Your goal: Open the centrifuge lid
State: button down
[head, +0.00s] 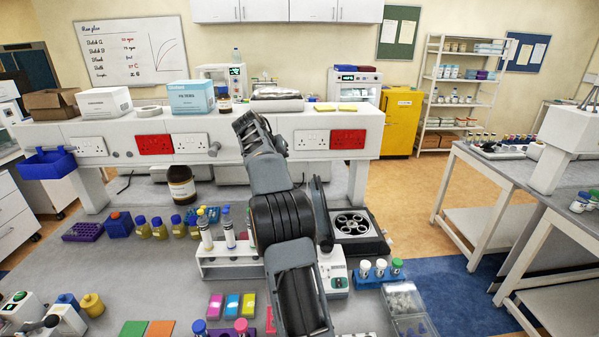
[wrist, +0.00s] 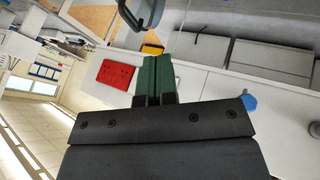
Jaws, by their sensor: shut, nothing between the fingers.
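The centrifuge (head: 371,246) stands on the bench right of my arm in the head view, its dark rotor (head: 352,223) with round holes uncovered. A dark rounded panel, which looks like its lid (head: 320,214), stands upright at the rotor's left side, partly hidden by my arm. My gripper (wrist: 157,62) is shut and empty in the wrist view, its green fingers together. It is up near the raised shelf front, apart from the centrifuge. The centrifuge does not clearly show in the wrist view.
A white rack with tubes (head: 228,262) stands left of my arm. Capped vials (head: 380,268) and a clear box (head: 404,300) lie right and in front of the centrifuge. The raised shelf (head: 110,129) with red sockets (head: 154,145) crosses behind; a brown bottle (head: 181,184) stands below it.

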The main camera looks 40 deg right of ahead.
jog(key=d, duration=0.1)
send_near(312, 184)
notch_tip(312, 184, down, 3)
jog(key=w, duration=0.2)
jog(key=shift+s+d+f, duration=0.2)
jog(key=shift+s+d, duration=0.8)
jog(key=shift+d, duration=0.1)
jog(key=shift+s+d, duration=0.35)
jog(key=shift+d, duration=0.1)
